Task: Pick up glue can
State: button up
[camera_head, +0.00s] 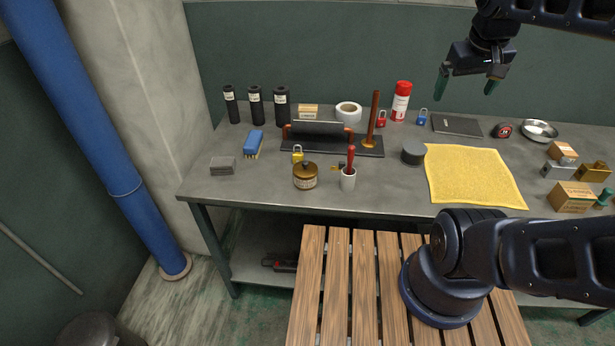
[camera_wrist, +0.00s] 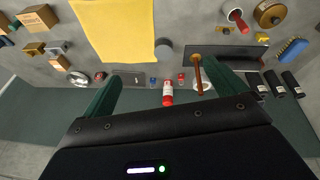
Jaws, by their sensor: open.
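No label clearly reads as glue. The squat brown pot with a brass-coloured lid (camera_head: 305,178) looks the likeliest glue can. It stands upright near the front edge of the bench, left of centre, and shows at the top right of the wrist view (camera_wrist: 270,14). My gripper (camera_head: 464,94) is open and empty, high above the back right of the bench, well away from the pot. Its two green fingers are spread in the wrist view (camera_wrist: 160,72). A red and white spray can (camera_head: 401,102) stands at the back, left of my gripper.
A grey cylinder (camera_head: 413,152) borders the yellow cloth (camera_head: 472,176). The bench's front left is fairly clear.

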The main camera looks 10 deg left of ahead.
jog(key=w+a+n+t+h, duration=0.2)
jog(key=w+a+n+h, duration=0.15)
jog(key=a+n, duration=0.5)
jog(key=w+a+n+t+h, duration=0.1)
jog(key=w+a+n+h, duration=0.25)
jog(key=a+n, duration=0.45)
jog(key=s+a+n+t+y, duration=0.1)
jog(key=s+a+n+t, duration=0.3)
jog(key=a, duration=0.4)
jog(key=s+a+n+t+y, duration=0.1)
jog(key=a+n+t+y, duration=0.15)
jog(key=a+n, duration=0.4)
jog(key=s+a+n+t+y, duration=0.1)
jog(key=s+a+n+t, duration=0.3)
jog(key=a, duration=0.4)
send_near(306, 171)
jog(key=shift+w+a+f+h, duration=0.35)
jog(key=shift+w+a+f, duration=0.1)
jog(key=shift+a, duration=0.1)
jog(key=shift+f, duration=0.35)
jog(key=shift+w+f, duration=0.1)
jog(key=shift+f, duration=0.05)
jog(key=x, duration=1)
jog(key=shift+w+d, duration=0.2)
jog(key=shift+w, duration=0.1)
